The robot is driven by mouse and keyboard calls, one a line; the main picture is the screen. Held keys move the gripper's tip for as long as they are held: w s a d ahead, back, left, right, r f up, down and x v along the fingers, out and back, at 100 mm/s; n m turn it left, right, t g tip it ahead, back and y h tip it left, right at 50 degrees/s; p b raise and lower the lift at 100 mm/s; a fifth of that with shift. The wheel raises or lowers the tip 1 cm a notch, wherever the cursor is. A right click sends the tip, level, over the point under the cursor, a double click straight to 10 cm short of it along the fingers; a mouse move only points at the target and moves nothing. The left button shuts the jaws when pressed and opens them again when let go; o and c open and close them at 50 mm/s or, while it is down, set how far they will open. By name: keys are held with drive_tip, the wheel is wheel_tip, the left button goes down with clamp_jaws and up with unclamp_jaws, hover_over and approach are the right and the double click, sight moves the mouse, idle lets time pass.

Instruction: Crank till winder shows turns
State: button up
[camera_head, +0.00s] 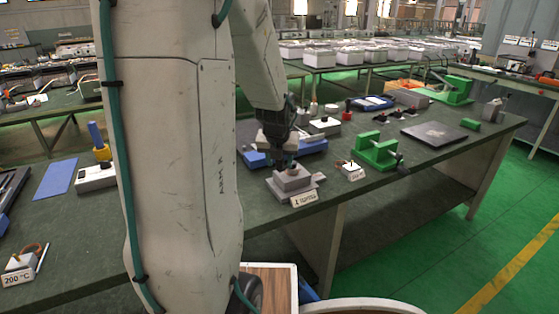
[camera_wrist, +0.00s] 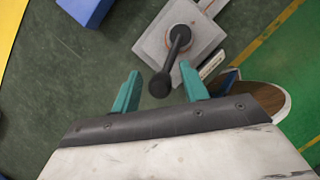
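A grey block (camera_head: 297,184) with a small sign (camera_head: 303,199) stands at the table's front edge. In the wrist view it is a pale square base (camera_wrist: 200,40) with a black crank arm (camera_wrist: 177,48) ending in a round black knob (camera_wrist: 160,86). My gripper (camera_head: 287,165) is over this block. In the wrist view my gripper's teal fingers (camera_wrist: 160,88) are open, and the knob appears between their tips with gaps on both sides. I cannot tell whether the knob is at finger height. No turn count is readable on the block or its sign.
A green stand (camera_head: 374,151) with a dark handle is to the right, behind a small white box (camera_head: 350,171). A dark flat plate (camera_head: 434,134) lies farther right. The green table (camera_head: 245,203) has bare room left of the block.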

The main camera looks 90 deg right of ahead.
drive_tip(key=v, duration=0.7)
drive_tip(key=shift+r, duration=0.35)
drive_tip(key=shift+a, duration=0.15)
